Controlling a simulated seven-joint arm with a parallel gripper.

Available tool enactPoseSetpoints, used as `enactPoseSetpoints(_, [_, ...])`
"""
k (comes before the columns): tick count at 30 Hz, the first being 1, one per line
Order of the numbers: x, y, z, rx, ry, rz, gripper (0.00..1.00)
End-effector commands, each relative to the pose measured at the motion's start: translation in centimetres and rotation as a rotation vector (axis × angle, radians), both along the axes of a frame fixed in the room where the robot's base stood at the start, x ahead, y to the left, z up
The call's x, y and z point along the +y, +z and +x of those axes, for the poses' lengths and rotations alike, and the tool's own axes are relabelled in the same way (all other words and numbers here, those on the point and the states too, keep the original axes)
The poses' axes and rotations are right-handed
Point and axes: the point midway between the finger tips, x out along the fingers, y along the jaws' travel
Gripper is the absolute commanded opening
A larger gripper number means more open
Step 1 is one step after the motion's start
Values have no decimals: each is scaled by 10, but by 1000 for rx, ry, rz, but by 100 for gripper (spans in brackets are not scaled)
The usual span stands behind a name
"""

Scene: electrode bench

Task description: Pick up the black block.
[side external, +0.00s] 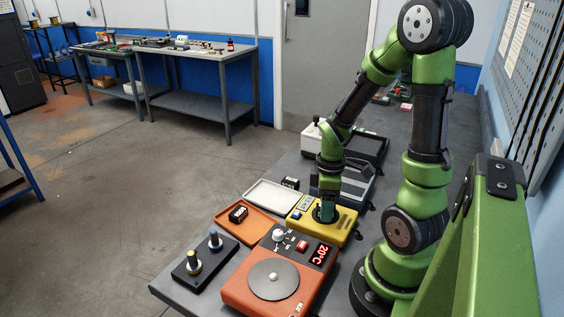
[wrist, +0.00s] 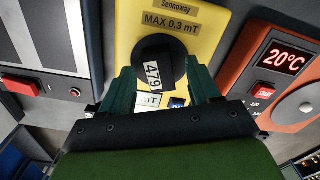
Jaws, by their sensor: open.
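A black block with a white label reading 479 (wrist: 152,73) shows in the wrist view. It is on the dark round plate of a yellow device (wrist: 200,22), which also shows in the side view (side external: 341,232). My gripper (wrist: 160,68) is open, with one green finger on each side of this block in the wrist view. Whether the fingers touch it I cannot tell. In the side view my gripper (side external: 327,207) is low over the yellow device and hides the block. Another black block (side external: 238,213) lies on an orange tray (side external: 256,232). A further black block (side external: 290,183) is by a white tray (side external: 270,196).
An orange-red hotplate (side external: 262,292) reading 20°C stands close beside the yellow device. A black stand (side external: 205,268) with two knobbed posts is at the front left. A grey device with a red button (wrist: 40,90) is at left in the wrist view.

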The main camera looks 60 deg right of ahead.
Motion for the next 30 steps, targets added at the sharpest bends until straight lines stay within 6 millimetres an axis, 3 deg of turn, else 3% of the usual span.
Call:
enactPoseSetpoints(2, [0,0,0,0,0,0,59])
enactPoseSetpoints(13, [0,1,0,0,0,0,2])
enactPoseSetpoints(23, [0,3,1,-2,0,-1,0])
enactPoseSetpoints(30, [-1,38,2,-8,1,-6,0])
